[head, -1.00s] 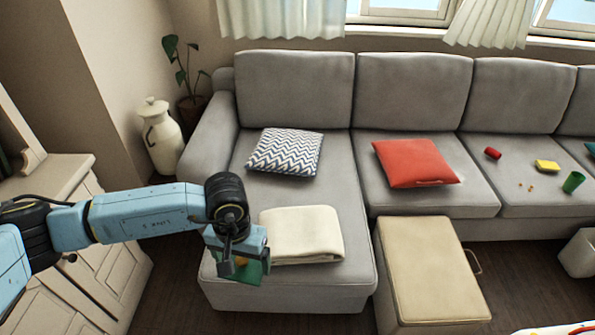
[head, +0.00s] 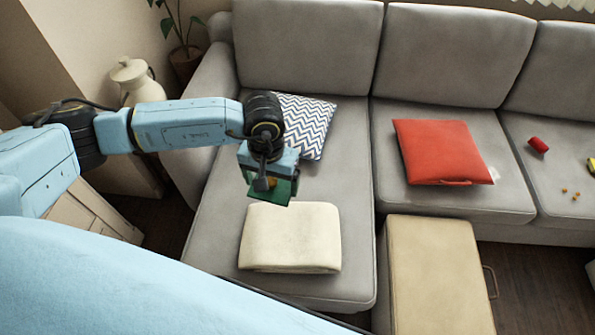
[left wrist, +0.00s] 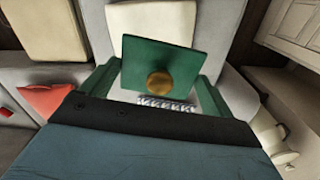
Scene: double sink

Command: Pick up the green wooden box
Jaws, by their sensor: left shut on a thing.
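The green wooden box (head: 282,191) is held by my left gripper (head: 270,180), above the sofa seat just behind the folded cream blanket. In the head view the gripper hides much of it. In the left wrist view a flat green face (left wrist: 180,58) with a round wooden knob (left wrist: 160,84) shows in front of the gripper, with green strips on both sides; I cannot tell whether these are fingers or box sides. My left gripper is shut on the box. My right gripper is not in view.
The cream blanket (head: 290,237) lies on the grey sofa seat (head: 345,185). A zigzag cushion (head: 310,122) is behind the gripper, and a red cushion (head: 440,152) is to the right. A beige ottoman (head: 435,270) stands in front. A red cup (head: 538,145) lies farther right.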

